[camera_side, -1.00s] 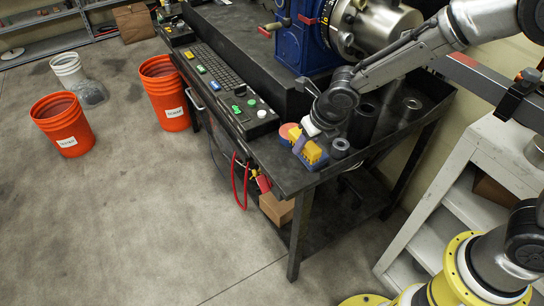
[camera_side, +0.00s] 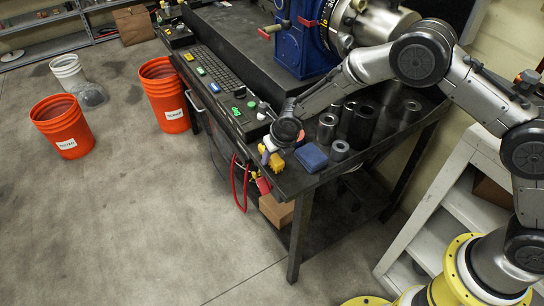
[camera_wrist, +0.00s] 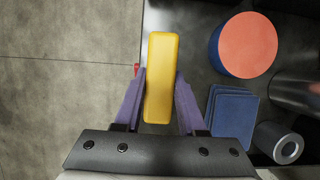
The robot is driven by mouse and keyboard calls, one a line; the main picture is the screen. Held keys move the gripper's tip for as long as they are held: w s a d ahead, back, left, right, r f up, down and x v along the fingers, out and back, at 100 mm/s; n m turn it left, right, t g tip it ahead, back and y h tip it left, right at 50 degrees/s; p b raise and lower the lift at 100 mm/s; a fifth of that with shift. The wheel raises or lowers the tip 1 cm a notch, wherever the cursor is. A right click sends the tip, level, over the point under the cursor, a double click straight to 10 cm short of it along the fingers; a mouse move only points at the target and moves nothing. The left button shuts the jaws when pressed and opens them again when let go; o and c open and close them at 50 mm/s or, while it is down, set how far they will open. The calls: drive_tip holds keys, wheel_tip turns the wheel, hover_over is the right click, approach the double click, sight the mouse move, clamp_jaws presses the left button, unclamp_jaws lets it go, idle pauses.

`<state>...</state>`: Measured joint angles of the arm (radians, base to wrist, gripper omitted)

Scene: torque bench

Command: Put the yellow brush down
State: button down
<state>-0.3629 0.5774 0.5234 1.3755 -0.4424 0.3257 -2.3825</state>
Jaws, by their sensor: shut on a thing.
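The yellow brush (camera_side: 277,162) is held between the fingers of my gripper (camera_side: 268,155), near the front left edge of the dark bench (camera_side: 285,184). In the wrist view the brush (camera_wrist: 159,100) is a long yellow block, upright in the picture, with the purple fingers of my gripper (camera_wrist: 160,77) shut on its two sides. The bench edge passes just left of the brush, and the left finger overlaps the floor in that view. I cannot tell how far the brush is above the bench top.
A stack of blue cloths (camera_wrist: 233,115) lies right of the brush; it also shows in the side view (camera_side: 311,157). A red-topped blue round thing (camera_wrist: 248,45) and metal cylinders (camera_side: 327,127) stand nearby. A keyboard (camera_side: 217,73) lies farther back. Orange buckets (camera_side: 62,126) stand on the floor.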

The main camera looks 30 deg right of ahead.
drive_tip(key=shift+f, duration=0.2)
drive_tip(key=shift+f, duration=0.2)
drive_tip(key=shift+f, duration=0.1)
drive_tip(key=c, duration=0.5)
unclamp_jaws()
drive_tip(key=shift+s+f, duration=0.1)
drive_tip(key=shift+f, duration=0.1)
drive_tip(key=shift+d+f, duration=0.1)
drive_tip(key=shift+d, duration=0.05)
drive_tip(key=shift+s+d+f, duration=0.1)
drive_tip(key=shift+s, duration=0.05)
drive_tip(key=shift+r, duration=0.4)
drive_tip(key=v, duration=1.2)
drive_tip(key=shift+a+r, duration=0.25)
drive_tip(key=shift+r, duration=0.05)
